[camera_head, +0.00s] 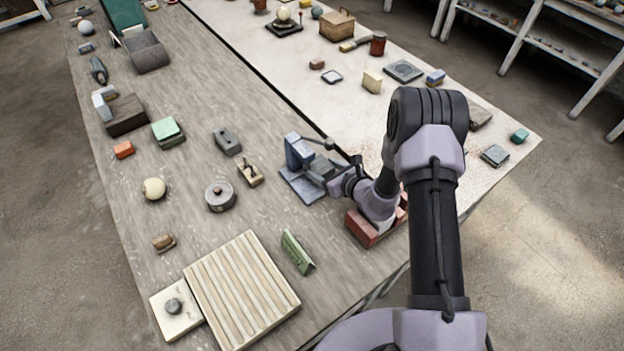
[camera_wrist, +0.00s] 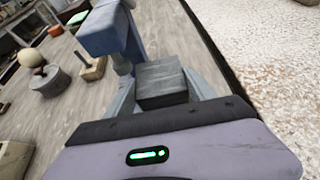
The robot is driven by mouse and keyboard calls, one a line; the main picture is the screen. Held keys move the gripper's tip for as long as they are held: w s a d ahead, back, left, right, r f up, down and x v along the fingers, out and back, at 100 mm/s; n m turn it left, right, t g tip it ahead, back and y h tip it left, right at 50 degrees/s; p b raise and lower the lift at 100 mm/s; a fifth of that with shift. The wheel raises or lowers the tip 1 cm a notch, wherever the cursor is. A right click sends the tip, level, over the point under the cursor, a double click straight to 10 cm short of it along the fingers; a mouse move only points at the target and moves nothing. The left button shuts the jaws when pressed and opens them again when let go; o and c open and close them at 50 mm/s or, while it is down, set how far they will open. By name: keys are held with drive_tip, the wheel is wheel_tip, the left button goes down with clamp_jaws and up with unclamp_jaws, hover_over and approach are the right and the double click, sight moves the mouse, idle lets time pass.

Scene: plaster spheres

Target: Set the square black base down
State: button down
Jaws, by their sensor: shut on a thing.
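The square black base (camera_wrist: 163,82) is a dark grey, flat-topped block in the wrist view. My gripper (camera_wrist: 168,98) is shut on it, with grey fingers on either side. In the head view my gripper (camera_head: 335,178) is beside a blue-grey press-like stand (camera_head: 297,152) with a flat plate (camera_head: 297,188) at its foot. The stand's upright also shows in the wrist view (camera_wrist: 108,30), just beyond the block. The block's underside is hidden, so I cannot tell whether it touches the plate.
A red-brown block (camera_head: 362,232) lies under my wrist. A green wedge (camera_head: 297,252) and a slatted board (camera_head: 243,290) are nearer the front. A round grey piece (camera_head: 220,196) and a small wooden block (camera_head: 250,173) stand to the left. A dark seam (camera_head: 275,92) divides the tabletops.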

sight(312, 187)
drive_tip(key=a, duration=0.1)
drive_tip(key=s+a, duration=0.2)
drive_tip(key=shift+s+a, duration=0.25)
drive_tip(key=shift+a, duration=0.1)
drive_tip(key=shift+s+f+b, duration=0.1)
drive_tip(key=shift+f+b, duration=0.3)
drive_tip(key=shift+f, duration=0.35)
drive_tip(key=shift+c, duration=1.6)
unclamp_jaws()
drive_tip(key=shift+d+f, duration=0.1)
drive_tip(key=shift+f, duration=0.05)
